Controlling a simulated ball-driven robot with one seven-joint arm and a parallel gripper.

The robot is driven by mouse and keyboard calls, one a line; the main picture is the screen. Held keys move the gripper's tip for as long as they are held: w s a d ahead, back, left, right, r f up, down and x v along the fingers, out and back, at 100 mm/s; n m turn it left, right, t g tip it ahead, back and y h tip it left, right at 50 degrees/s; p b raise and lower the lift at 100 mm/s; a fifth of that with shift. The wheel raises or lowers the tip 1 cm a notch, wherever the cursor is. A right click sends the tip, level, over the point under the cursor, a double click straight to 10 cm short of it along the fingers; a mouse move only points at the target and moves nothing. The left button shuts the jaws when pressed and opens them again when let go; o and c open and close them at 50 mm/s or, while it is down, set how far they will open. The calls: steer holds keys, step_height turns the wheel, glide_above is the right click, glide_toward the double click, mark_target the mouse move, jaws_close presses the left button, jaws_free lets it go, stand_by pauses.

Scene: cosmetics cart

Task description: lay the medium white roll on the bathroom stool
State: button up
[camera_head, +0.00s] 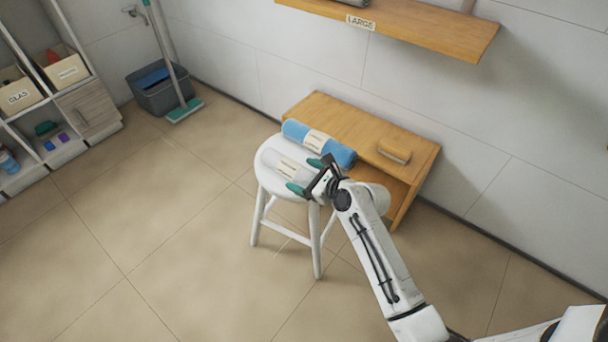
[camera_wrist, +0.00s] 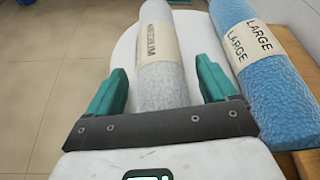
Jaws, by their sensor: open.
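The medium white roll (camera_wrist: 165,80), with a cream paper band lettered "MEDIUM", lies on the seat of the white bathroom stool (camera_wrist: 123,57). In the head view the roll (camera_head: 287,167) lies on the round stool top (camera_head: 263,160), and its near end is partly hidden by my gripper. My gripper (camera_head: 305,175) is open at the near end of the roll. In the wrist view its two green fingers (camera_wrist: 162,88) stand on either side of the roll, with a gap beside each finger.
A blue roll banded "LARGE" (camera_head: 339,153) lies on the wooden bench (camera_head: 357,128) just behind the stool. A wooden block (camera_head: 394,151) sits on the bench's right. A wall shelf (camera_head: 430,27) hangs above. A bucket (camera_head: 160,92) and mop stand back left. The floor left of the stool is clear.

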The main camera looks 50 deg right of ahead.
steer(key=d+p+v, duration=0.1)
steer(key=p+v, duration=0.3)
steer(key=v, duration=0.7)
steer(key=s+a+f+n+g+y, duration=0.25)
steer(key=a+n, duration=0.35)
steer(key=n, duration=0.3)
steer(key=s+a+f+n+g+y, duration=0.1)
steer(key=s+a+n+g, duration=0.25)
steer(key=a+n, duration=0.4)
steer(key=s+a+r+n+g+h, duration=0.1)
steer(key=s+n+g, duration=0.5)
steer(key=n, duration=1.1)
steer(key=s+a+h, duration=0.1)
steer(key=s+h, duration=0.1)
steer(key=s, duration=0.2)
steer(key=shift+r+g, duration=0.15)
steer(key=shift+g, duration=0.15)
